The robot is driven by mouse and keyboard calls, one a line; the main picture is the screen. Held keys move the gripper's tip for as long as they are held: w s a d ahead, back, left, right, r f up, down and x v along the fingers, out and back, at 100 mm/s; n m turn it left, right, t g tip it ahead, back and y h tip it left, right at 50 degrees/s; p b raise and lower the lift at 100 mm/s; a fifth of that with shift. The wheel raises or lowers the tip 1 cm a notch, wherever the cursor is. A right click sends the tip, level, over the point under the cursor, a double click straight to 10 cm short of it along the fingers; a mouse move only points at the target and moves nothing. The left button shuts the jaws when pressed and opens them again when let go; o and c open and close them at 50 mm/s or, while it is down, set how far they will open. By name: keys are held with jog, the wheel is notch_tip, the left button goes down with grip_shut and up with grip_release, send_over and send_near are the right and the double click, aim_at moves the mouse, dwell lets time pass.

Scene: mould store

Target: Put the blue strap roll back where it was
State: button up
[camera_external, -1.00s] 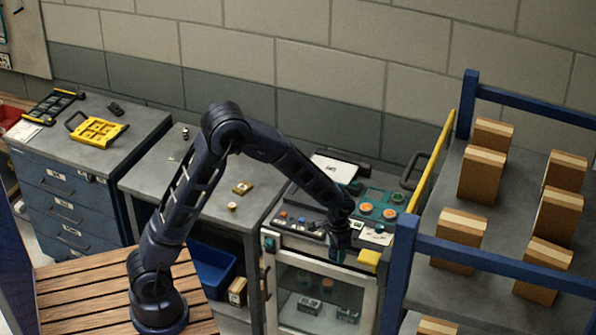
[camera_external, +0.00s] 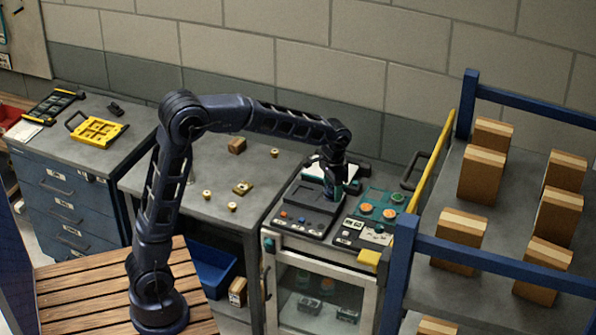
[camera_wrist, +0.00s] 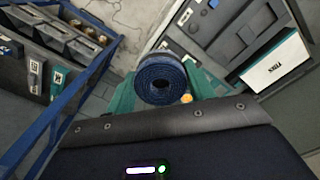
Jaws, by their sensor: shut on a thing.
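The blue strap roll (camera_wrist: 161,82) is a dark blue coil with a round hole in its middle. In the wrist view it sits between the two teal fingers of my gripper (camera_wrist: 160,92), which is shut on it. In the external view my gripper (camera_external: 333,184) points down over the back part of the dark device on the cabinet top. The roll is too small and covered there to make out clearly. I cannot tell whether the roll touches anything below it.
The dark device (camera_external: 300,216) has coloured buttons. To its right is a teal panel (camera_external: 376,196) with orange knobs. A yellow bar (camera_external: 432,160) and blue-framed shelving with several cartons (camera_external: 483,174) stand right. The grey table (camera_external: 205,180) holds small brass parts.

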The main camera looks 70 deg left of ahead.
jog(key=s+a+n, duration=0.1)
jog(key=a, duration=1.4)
jog(key=n, duration=0.5)
send_over(212, 176)
notch_tip(212, 176, down, 20)
jog(key=shift+w+f, duration=0.1)
jog(key=shift+f, duration=2.45)
jog(key=shift+f, duration=0.15)
